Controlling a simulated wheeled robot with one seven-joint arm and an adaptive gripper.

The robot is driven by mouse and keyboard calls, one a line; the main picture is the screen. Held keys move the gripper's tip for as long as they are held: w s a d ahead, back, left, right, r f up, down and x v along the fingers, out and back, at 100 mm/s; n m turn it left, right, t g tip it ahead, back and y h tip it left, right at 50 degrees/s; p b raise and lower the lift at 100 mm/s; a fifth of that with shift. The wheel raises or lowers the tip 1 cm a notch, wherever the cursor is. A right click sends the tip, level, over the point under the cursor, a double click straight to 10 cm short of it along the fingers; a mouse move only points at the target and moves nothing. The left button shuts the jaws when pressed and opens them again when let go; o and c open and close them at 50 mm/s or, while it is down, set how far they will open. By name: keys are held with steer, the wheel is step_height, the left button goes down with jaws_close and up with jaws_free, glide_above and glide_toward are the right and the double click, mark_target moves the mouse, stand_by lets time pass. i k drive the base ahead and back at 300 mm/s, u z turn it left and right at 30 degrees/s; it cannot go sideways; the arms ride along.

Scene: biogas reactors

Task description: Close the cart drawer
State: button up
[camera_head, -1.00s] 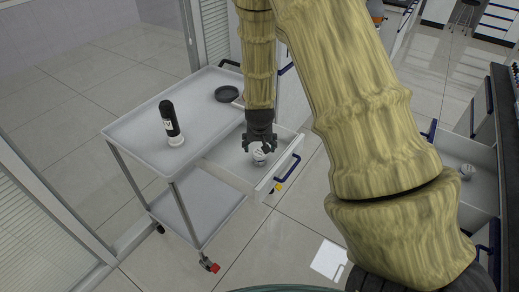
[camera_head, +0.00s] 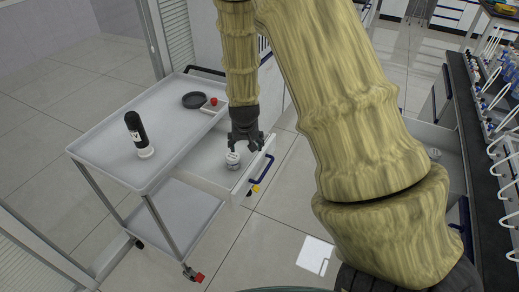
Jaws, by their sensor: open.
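The grey cart (camera_head: 110,157) stands left of centre. Its drawer (camera_head: 208,172) is pulled out on the right side, with a blue handle (camera_head: 260,174) on its front. A small white-and-grey round item (camera_head: 233,160) lies in the drawer. My gripper (camera_head: 246,150) is open, pointing down over the drawer between that item and the drawer front. It appears empty. Whether it touches the item or the drawer cannot be told. My arm hides part of the cart's far right side.
On the cart top are a black bottle with a white base (camera_head: 138,136), a dark round dish (camera_head: 194,100) and a small tray with a red item (camera_head: 213,104). Another open drawer (camera_head: 424,138) and a dark counter (camera_head: 478,150) are at right. Floor in front of the cart drawer is clear.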

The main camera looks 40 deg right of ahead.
mark_target(220, 155)
steer(key=z, duration=1.15)
